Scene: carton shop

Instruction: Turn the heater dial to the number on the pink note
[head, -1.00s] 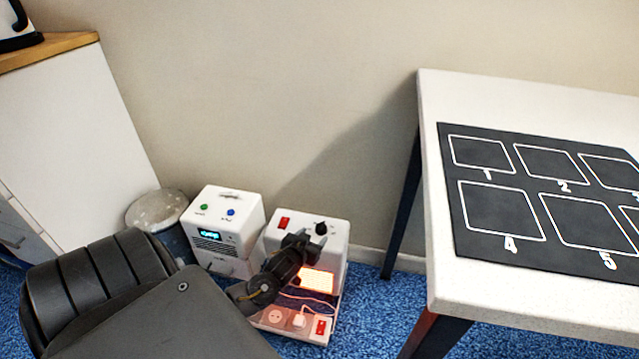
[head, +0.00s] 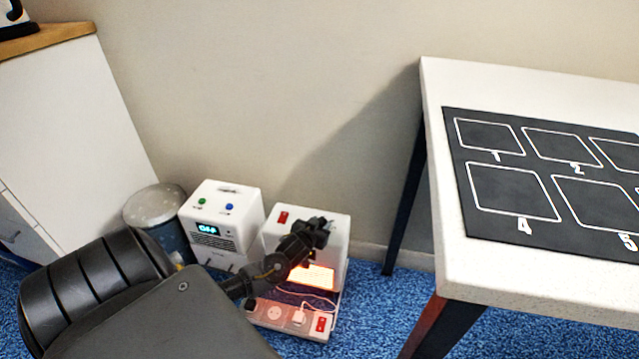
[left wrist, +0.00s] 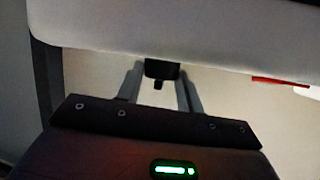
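The heater (head: 338,222) is a white box on the floor with a red switch (head: 283,217) on top and a glowing orange grille (head: 312,274) in front. My left gripper (head: 318,232) is over its top right part and hides the dial in the head view. In the left wrist view, the dark dial (left wrist: 162,69) stands between the two spread fingers, with a finger close on either side and a slight gap at the left. The dial's number marks cannot be read. No pink note shows. My right gripper is out of view.
A white box with a lit display (head: 207,229) and green and blue buttons stands left of the heater. A socket board (head: 285,316) lies in front. A white table (head: 436,180) with a numbered black mat (head: 462,190) is at right.

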